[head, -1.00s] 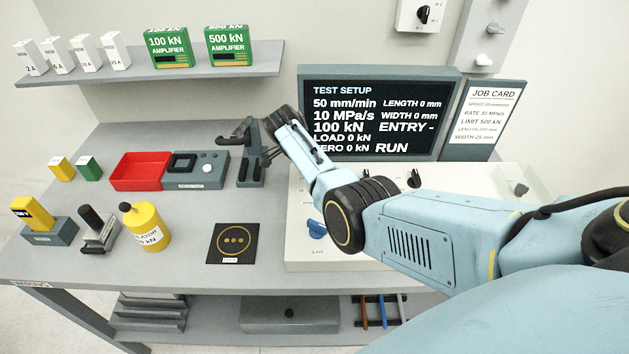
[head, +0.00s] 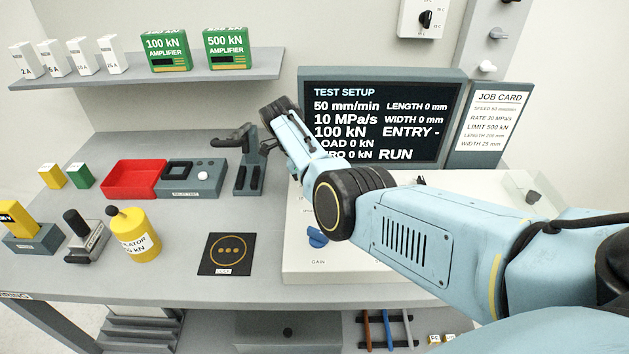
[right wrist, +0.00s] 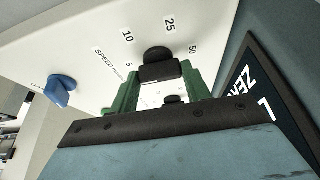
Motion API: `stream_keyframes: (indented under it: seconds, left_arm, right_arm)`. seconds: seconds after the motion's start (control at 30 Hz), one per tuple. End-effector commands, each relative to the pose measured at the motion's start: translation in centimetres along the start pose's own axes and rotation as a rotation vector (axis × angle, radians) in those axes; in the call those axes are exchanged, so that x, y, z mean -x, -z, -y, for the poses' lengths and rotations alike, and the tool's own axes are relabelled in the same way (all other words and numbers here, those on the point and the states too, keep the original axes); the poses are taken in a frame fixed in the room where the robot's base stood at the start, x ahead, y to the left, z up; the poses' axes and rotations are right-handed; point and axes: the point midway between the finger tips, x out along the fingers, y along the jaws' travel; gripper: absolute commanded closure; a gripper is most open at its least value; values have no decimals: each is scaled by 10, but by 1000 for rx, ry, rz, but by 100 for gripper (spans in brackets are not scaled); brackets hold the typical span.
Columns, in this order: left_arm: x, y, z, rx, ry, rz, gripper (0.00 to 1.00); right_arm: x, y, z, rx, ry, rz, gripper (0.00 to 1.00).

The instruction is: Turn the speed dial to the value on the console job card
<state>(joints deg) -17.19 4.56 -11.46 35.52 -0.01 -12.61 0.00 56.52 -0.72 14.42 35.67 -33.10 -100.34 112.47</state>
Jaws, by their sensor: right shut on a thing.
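The speed dial is a black knob (right wrist: 158,58) on the white console panel, with printed values 5, 10, 25 and 50 around it in the right wrist view. My right gripper (right wrist: 160,76) has its green fingers on either side of the knob and is shut on it. In the head view my right arm hides the dial and the gripper. The job card (head: 491,118) stands to the right of the screen; its small, faint speed line appears to read 50 mm/min. The screen (head: 370,120) shows 50 mm/min. My left gripper is not in view.
A blue gain knob (head: 317,238) sits on the console (head: 330,268) near my arm. A black mat (head: 228,254), a yellow cylinder (head: 135,233) and a red tray (head: 133,180) are to the left. A shelf (head: 140,80) holds amplifiers above.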

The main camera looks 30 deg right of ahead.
Motion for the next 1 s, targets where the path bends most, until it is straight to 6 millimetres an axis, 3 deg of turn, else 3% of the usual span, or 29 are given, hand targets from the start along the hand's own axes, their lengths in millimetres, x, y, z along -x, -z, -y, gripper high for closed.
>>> stream_keyframes:
  seconds: [0.23, 0.27, 0.4, 0.77, 1.0]
  left_arm:
    - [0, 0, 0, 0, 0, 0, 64]
    - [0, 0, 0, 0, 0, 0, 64]
    - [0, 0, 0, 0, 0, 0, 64]
    - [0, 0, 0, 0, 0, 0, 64]
    - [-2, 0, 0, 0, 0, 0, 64]
  right_arm:
    - [0, 0, 0, -3, -1, 2, 76]
    - [0, 0, 0, -3, -1, 2, 50]
    - [0, 0, 0, -2, -1, 1, 32]
    - [4, 0, 0, -1, 0, 1, 31]
    - [45, 0, 1, -2, 4, 3, 31]
